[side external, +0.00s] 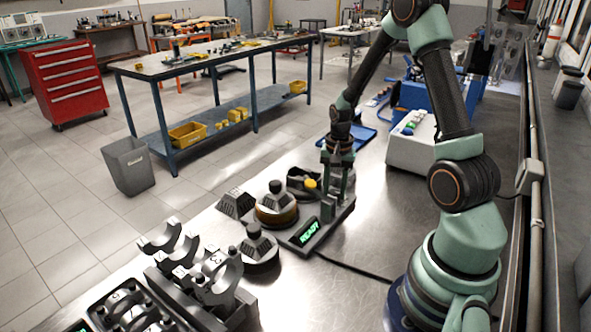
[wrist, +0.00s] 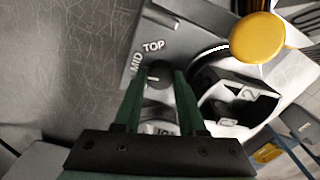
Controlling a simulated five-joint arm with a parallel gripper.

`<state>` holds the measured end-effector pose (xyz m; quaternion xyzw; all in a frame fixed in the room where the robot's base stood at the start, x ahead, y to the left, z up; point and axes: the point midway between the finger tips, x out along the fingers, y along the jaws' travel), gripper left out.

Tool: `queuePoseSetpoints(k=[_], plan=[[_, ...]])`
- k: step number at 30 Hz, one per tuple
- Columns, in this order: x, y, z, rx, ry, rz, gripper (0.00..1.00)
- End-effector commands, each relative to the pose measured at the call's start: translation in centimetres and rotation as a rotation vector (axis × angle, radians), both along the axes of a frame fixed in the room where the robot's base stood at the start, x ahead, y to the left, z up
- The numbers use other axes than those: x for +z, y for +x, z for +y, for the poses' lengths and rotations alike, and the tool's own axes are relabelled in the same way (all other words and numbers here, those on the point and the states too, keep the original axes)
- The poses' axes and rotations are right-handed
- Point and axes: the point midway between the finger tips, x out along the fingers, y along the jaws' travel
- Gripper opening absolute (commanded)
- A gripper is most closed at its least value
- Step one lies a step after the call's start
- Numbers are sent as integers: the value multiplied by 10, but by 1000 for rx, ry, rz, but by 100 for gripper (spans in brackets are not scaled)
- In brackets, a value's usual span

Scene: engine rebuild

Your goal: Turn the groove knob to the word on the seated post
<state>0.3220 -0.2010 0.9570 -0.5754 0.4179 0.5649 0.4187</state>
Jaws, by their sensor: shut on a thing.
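The groove knob (wrist: 160,72) is a small dark round knob on a grey plate in the wrist view. The words TOP and MID are raised on the plate beside it; a third word below is partly hidden behind my fingers. My gripper (wrist: 155,80) has its two green fingers on either side of the knob, shut on it. In the side view my gripper (side external: 338,182) reaches down to the dark fixture (side external: 310,236), whose green display reads READY. I cannot make out which part is the seated post or any word on it.
Round dark-topped parts (side external: 276,205) stand left of the fixture. Grey caps and a rack (side external: 200,265) fill the front left.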

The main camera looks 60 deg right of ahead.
Motion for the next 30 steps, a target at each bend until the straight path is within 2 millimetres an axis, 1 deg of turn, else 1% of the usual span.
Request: queuePoseSetpoints(k=[1,2,3,4,22,26,30], plan=[[0,-1,-2,-6,0,0,0],[0,-1,-2,-6,0,0,44],[0,-1,-2,-6,0,0,59],[0,-1,-2,-6,0,0,70],[0,1,1,-6,-2,-3,70],[0,2,1,-62,-2,-5,70],[0,2,0,-186,-2,-10,70]])
